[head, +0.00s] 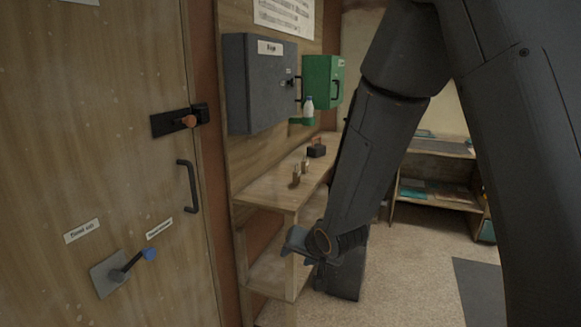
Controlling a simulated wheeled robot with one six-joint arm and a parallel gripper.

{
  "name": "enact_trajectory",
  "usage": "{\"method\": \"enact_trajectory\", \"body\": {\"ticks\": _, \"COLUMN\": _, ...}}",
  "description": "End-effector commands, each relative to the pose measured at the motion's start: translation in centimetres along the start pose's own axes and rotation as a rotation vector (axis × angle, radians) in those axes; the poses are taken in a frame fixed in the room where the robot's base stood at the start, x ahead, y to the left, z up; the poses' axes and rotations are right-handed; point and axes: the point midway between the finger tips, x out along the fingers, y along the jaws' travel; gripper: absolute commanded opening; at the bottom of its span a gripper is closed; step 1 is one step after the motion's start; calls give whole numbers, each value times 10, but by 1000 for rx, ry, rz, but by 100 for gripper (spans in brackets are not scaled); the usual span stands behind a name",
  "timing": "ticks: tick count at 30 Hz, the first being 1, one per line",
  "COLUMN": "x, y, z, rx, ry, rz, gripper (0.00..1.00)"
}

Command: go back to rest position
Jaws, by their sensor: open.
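My arm reaches down from the upper right across the middle of the head view. My gripper (297,243) is at its lower end, in front of the wooden shelf unit, and looks small and partly turned away. It is open, and I see nothing held in it. The wooden door (90,170) fills the left of the view, apart from the gripper. A lever with a blue knob (149,254) sits on a grey plate on the door.
A grey box (262,85) and a green box (321,80) hang above the shelf (270,190), which bears small items. A low shelf (440,170) stands behind. Floor (415,270) is open at right.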

Motion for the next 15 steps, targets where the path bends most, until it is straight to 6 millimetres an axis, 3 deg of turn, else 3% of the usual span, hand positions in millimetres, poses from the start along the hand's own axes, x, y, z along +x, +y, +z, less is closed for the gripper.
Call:
{"method": "enact_trajectory", "body": {"ticks": 1, "x": -21, "y": 30, "z": -2, "rx": -27, "ry": -29, "rz": 83, "gripper": 44}}
{"method": "enact_trajectory", "body": {"ticks": 3, "x": -49, "y": 67, "z": 7, "rx": -72, "ry": -100, "rz": 188, "gripper": 44}}
{"method": "enact_trajectory", "body": {"ticks": 6, "x": -94, "y": 111, "z": 29, "rx": -122, "ry": -230, "rz": 302, "gripper": 44}}
{"method": "enact_trajectory", "body": {"ticks": 10, "x": -149, "y": 146, "z": 65, "rx": -164, "ry": -409, "rz": 375, "gripper": 44}}
{"method": "enact_trajectory", "body": {"ticks": 15, "x": -195, "y": 162, "z": 99, "rx": -191, "ry": -570, "rz": 385, "gripper": 44}}
